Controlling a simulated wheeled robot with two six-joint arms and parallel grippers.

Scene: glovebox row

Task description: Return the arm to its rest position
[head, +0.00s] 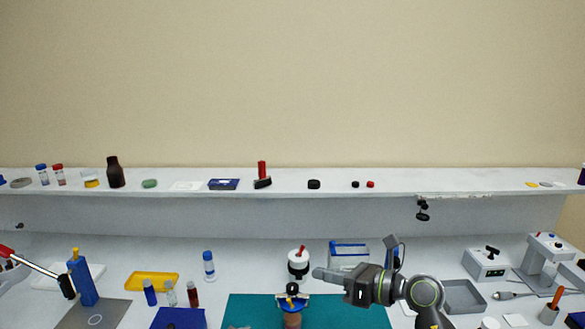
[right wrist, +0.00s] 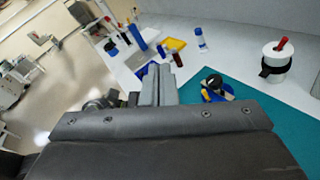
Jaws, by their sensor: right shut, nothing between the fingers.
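My right arm comes in from the lower right in the head view. Its gripper (head: 319,274) points left above the bench, apart from the things around it. In the right wrist view its two fingers (right wrist: 158,85) lie together with nothing between them. My left gripper is not in view.
Below the gripper is a teal mat (head: 250,308) with a brown item and blue disc. A clear blue-edged box (head: 348,252), yellow tray (head: 152,281) and several vials stand nearby. A long shelf (head: 330,195) runs behind.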

